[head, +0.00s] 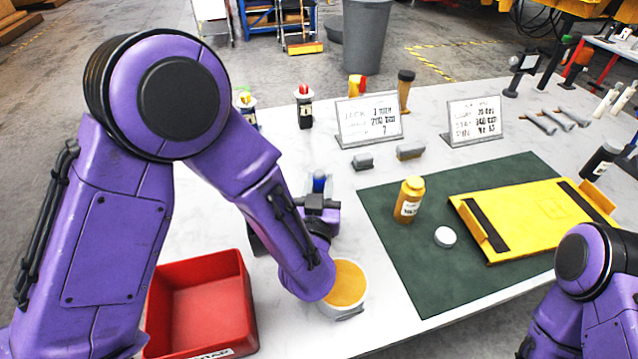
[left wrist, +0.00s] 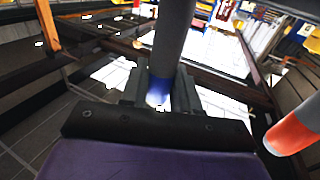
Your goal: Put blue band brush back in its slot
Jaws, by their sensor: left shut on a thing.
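My left gripper (head: 318,203) is shut on a brush with a blue band (head: 319,183), over the white table left of the green mat. In the left wrist view the brush's grey shaft (left wrist: 175,40) runs up from between the fingers (left wrist: 160,95), with the blue band (left wrist: 161,86) close to them. The brush's lower end is hidden by the gripper and arm. I cannot make out its slot; a dark shape behind my left forearm is mostly covered. My right arm shows at the lower right, with its gripper out of view.
A red bin (head: 240,300) and a white tub of orange material (head: 347,285) are near the front edge. The green mat (head: 400,250) holds a yellow bottle (head: 410,198), a white cap (head: 445,237) and a yellow plate (head: 530,215). Two signs and grey blocks stand behind.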

